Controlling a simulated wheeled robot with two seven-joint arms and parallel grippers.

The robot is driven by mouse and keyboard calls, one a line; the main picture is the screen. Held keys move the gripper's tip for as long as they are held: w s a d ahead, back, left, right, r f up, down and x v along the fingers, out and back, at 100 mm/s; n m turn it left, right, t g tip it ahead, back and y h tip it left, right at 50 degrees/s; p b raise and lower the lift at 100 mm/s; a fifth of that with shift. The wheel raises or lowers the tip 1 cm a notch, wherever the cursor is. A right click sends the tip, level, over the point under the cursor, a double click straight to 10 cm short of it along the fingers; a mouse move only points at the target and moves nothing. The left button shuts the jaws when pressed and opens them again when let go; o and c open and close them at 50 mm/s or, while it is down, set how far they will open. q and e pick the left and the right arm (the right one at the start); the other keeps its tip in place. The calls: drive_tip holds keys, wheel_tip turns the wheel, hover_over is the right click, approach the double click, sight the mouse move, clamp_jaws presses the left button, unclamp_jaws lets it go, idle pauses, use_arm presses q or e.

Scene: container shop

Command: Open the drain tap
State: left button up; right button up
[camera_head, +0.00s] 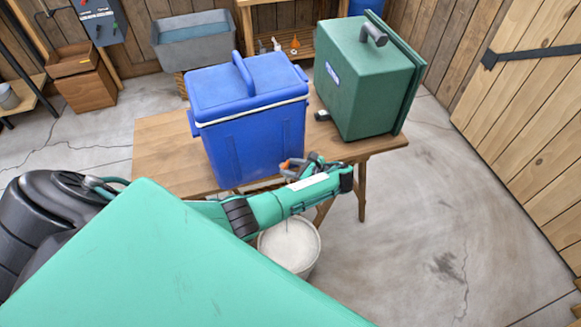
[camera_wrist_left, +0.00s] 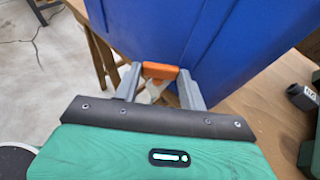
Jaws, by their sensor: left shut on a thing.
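The blue cooler (camera_head: 252,140) with a closed lid and handle stands on the wooden table (camera_head: 155,160). Its orange drain tap (camera_wrist_left: 160,71) is low on the cooler's wall, between my left gripper's fingers in the left wrist view. In the head view my left arm comes in from the left, and my left gripper (camera_head: 300,166) is at the cooler's lower right front, shut on the tap. A white bucket (camera_head: 290,245) stands on the floor below, partly hidden by my arm. My right gripper does not show.
A green box (camera_head: 365,85) with a black handle stands at the table's right end, close to the cooler. A grey tub (camera_head: 193,40) and a wooden shelf (camera_head: 280,42) stand behind. A wooden door (camera_head: 530,120) is at the right. The floor at the right is clear.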

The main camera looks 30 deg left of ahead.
use_arm(q)
drive_tip(key=n+g+b, duration=0.2)
drive_tip(key=n+g, duration=0.1)
drive_tip(key=shift+w, duration=0.4)
drive_tip(key=shift+n+g+h, duration=0.3)
drive_tip(key=shift+g, duration=0.3)
drive_tip(key=shift+b, duration=0.3)
drive_tip(key=o, duration=1)
drive_tip(key=shift+a+r, duration=0.1)
